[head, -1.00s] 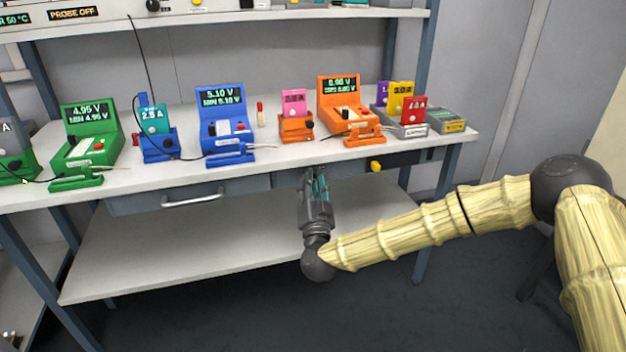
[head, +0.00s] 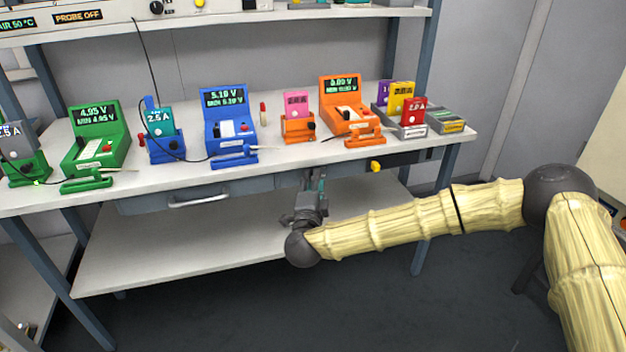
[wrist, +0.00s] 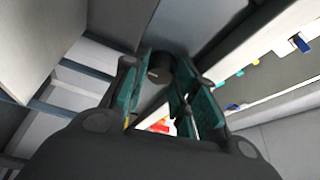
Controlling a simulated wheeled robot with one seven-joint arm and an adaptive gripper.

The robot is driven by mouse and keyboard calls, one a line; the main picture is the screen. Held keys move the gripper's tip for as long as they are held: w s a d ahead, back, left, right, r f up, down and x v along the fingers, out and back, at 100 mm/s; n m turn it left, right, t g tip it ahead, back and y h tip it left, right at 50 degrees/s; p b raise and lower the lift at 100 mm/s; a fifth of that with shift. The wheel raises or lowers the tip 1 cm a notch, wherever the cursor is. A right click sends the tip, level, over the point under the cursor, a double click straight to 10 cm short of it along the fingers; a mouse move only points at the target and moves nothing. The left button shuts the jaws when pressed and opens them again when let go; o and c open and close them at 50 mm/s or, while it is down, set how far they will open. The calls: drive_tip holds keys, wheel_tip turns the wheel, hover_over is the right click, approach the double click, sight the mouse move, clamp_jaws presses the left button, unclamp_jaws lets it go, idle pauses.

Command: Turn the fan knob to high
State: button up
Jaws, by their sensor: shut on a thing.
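A dark round knob (wrist: 160,68) shows between the fingertips in the wrist view. I take it to be the fan knob; no label or setting mark is readable. My gripper (wrist: 160,78) has its teal-lined fingers on either side of this knob and is shut on it. The gripped knob is hidden there by the gripper.
The workbench (head: 290,156) carries green, blue and orange testers, small holders and coloured pouch cells. A drawer with a pale handle (head: 197,201) is left of my gripper. A lower shelf (head: 170,250) lies beneath. The floor in front is clear.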

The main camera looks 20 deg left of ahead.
drive_tip(key=shift+m, duration=0.4)
drive_tip(key=o, duration=1)
drive_tip(key=shift+o, duration=0.2)
